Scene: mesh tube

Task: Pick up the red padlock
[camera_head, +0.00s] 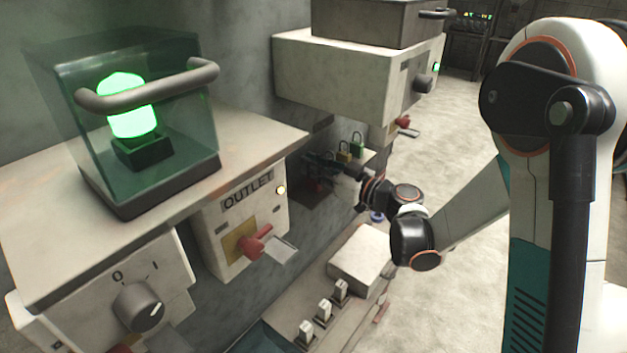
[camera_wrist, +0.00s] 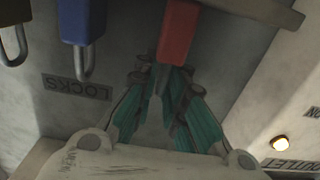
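The red padlock (camera_wrist: 180,35) hangs at the top middle of the wrist view, with its shackle below its body in that picture. My gripper (camera_wrist: 161,75) has its teal fingers on both sides of the shackle, with a gap visible between them. Whether either finger touches the padlock is unclear. In the head view my gripper (camera_head: 322,162) is small and dark beside the wall, and a dim red shape (camera_head: 316,184) just below it seems to be the padlock.
A blue padlock (camera_wrist: 80,22) and a dark padlock (camera_wrist: 12,35) hang left of the red one, near the LOCKS label (camera_wrist: 76,87). The OUTLET box (camera_head: 240,215) is on the wall.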

